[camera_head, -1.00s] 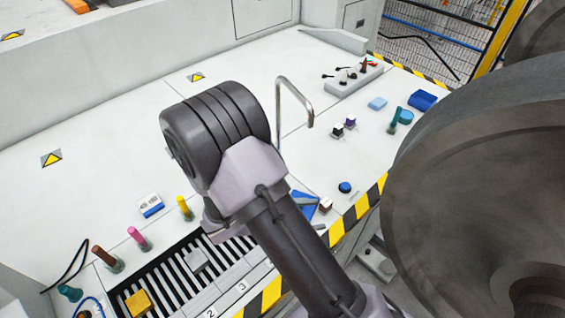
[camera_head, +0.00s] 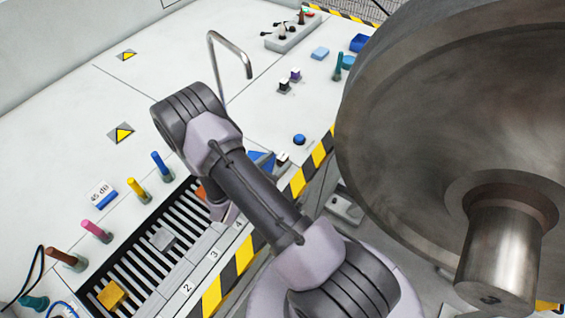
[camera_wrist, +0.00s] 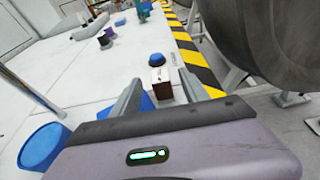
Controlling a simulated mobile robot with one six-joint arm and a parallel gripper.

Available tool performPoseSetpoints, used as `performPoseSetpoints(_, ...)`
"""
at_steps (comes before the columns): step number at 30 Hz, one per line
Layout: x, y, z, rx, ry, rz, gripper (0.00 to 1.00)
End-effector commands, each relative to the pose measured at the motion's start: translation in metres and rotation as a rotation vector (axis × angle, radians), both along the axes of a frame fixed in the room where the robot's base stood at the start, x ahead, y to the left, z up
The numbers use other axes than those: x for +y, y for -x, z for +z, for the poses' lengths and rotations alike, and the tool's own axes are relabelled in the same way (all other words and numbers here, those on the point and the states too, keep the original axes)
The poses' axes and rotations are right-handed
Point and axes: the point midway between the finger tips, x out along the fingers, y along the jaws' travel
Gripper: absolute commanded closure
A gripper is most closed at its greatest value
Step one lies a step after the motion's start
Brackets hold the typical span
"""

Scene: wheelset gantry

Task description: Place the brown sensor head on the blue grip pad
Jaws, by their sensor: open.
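A small brown block with a white face (camera_wrist: 160,82), which looks like the brown sensor head, stands on the pale table ahead of my gripper (camera_wrist: 161,74). In the wrist view it shows between the two open fingers, with nothing held. It also shows in the head view (camera_head: 283,159), just beyond my arm. A blue flat piece (camera_wrist: 147,102) lies by the left finger and is partly hidden; the head view shows part of it (camera_head: 262,160) behind my arm. A light blue pad (camera_head: 320,53) lies farther back. I cannot tell which is the grip pad.
A blue round button (camera_head: 299,139) is beyond the block. A bent metal pipe (camera_head: 230,55) rises from the table. Coloured pegs stand left of a slotted rack (camera_head: 140,262). A large metal wheel (camera_head: 430,130) fills the right, past the striped edge (camera_head: 298,183).

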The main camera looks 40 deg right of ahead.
Motion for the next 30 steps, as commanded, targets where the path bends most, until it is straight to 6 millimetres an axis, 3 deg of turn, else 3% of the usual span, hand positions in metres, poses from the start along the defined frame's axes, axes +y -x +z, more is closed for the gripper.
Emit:
performPoseSetpoints(1, -0.010, -0.002, -0.009, -0.001, 0.000, -0.006, 0.47)
performPoseSetpoints(5, -0.028, -0.009, -0.013, -0.001, 0.000, -0.003, 0.47)
performPoseSetpoints(12, -0.031, -0.011, -0.012, 0.000, 0.000, 0.000, 0.47)
performPoseSetpoints(21, -0.031, -0.011, -0.012, 0.000, 0.000, 0.000, 1.00)
performPoseSetpoints(30, -0.031, -0.011, -0.011, 0.000, 0.000, -0.001, 1.00)
